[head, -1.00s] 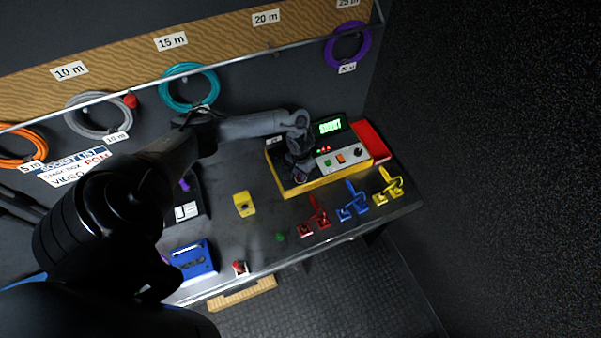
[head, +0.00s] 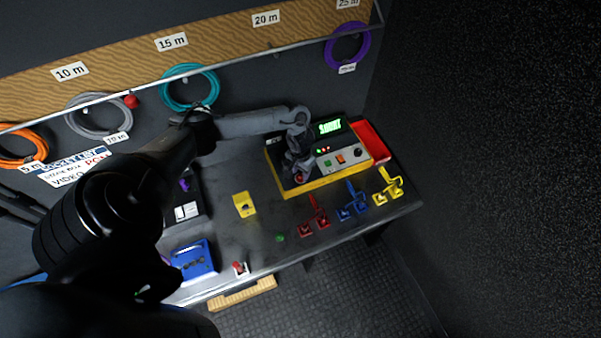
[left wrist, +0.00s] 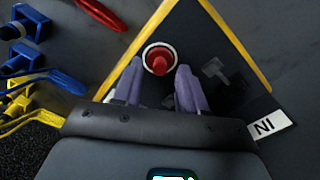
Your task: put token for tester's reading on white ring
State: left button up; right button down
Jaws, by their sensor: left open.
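A yellow-edged tester (head: 325,180) with a lit green display (head: 330,127) stands on the bench; I cannot read the display surely. My left gripper (head: 296,170) is over the dark left part of its top. In the left wrist view, a red round-topped piece (left wrist: 158,60) sits inside a white ring (left wrist: 146,51) on the dark panel. The open fingers of my left gripper (left wrist: 160,76) are on either side, just short of it, with nothing between them. I cannot tell whether the red piece is a loose token. My right gripper is not in view.
Red (head: 318,216), blue (head: 353,203) and yellow (head: 390,187) pieces with leads lie along the bench front. A red case (head: 370,140) is beside the tester. A yellow block (head: 243,204), blue box (head: 194,260) and small green piece (head: 279,238) lie left.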

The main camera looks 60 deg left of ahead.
aim_at(301, 175)
pick_arm(q)
notch_tip(301, 175, up, 10)
jog(key=p, duration=0.1)
jog(key=d+f+m+t+h, duration=0.25)
jog(key=d+m+t, duration=0.4)
jog(key=d, duration=2.15)
jog(key=s+r+g+y, duration=0.2)
jog(key=s+r, duration=0.7)
jog(key=s, duration=0.5)
jog(key=shift+s+a+g, duration=0.2)
jog(key=shift+a+g, duration=0.25)
jog(key=shift+r, duration=0.15)
notch_tip(301, 175, up, 12)
jog(key=p, duration=1.2)
